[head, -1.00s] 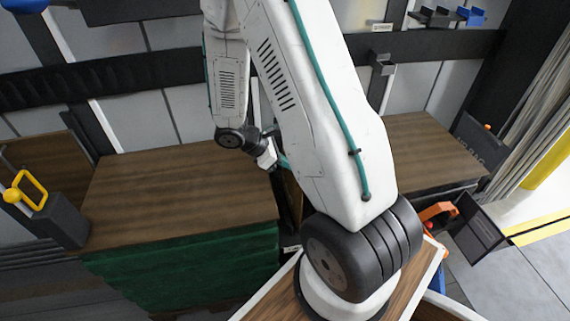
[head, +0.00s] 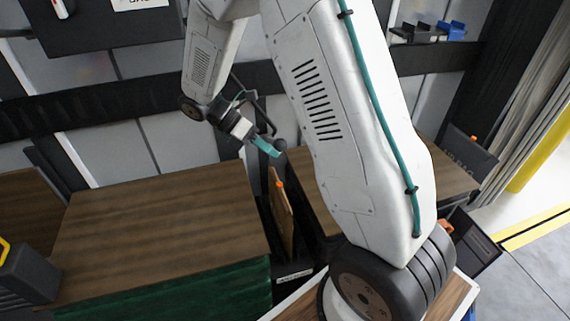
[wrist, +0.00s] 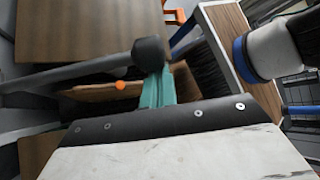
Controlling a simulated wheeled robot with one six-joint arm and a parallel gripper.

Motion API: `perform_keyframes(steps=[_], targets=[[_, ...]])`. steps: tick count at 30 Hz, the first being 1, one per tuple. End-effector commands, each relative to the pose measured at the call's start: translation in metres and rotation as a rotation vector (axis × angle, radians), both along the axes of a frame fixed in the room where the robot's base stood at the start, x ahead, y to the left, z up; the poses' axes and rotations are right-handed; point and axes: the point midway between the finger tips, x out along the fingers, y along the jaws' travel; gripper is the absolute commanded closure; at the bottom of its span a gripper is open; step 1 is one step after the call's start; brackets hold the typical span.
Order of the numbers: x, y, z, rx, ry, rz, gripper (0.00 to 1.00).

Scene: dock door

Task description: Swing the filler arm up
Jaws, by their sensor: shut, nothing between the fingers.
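A narrow wooden board with an orange knob (head: 281,208) stands steeply in the gap between two wooden tops; it seems to be the filler arm. In the wrist view the board (wrist: 92,94) lies behind my fingers, partly hidden by them and by a grey bar. My gripper (head: 271,151) has teal fingers, shut and empty, above the board's upper end. In the wrist view the gripper (wrist: 158,88) is beside the bar's black rounded end (wrist: 149,53). I cannot tell whether they touch.
A large wooden top (head: 160,225) with a green skirt lies left of the gap; another wooden top (head: 445,178) lies right, partly behind my arm. A dark rail (head: 110,108) crosses the wall behind. A small label (head: 293,277) sits low in the gap.

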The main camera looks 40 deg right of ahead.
Motion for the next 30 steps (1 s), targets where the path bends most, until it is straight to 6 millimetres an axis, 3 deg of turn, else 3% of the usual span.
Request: perform_keyframes(steps=[6, 12, 30], targets=[[0.017, -0.007, 0.028, -0.004, -0.01, -0.001, 1.0], [0.028, -0.011, 0.041, -0.004, -0.009, 0.0, 1.0], [0.033, -0.013, 0.047, -0.005, -0.009, 0.0, 1.0]])
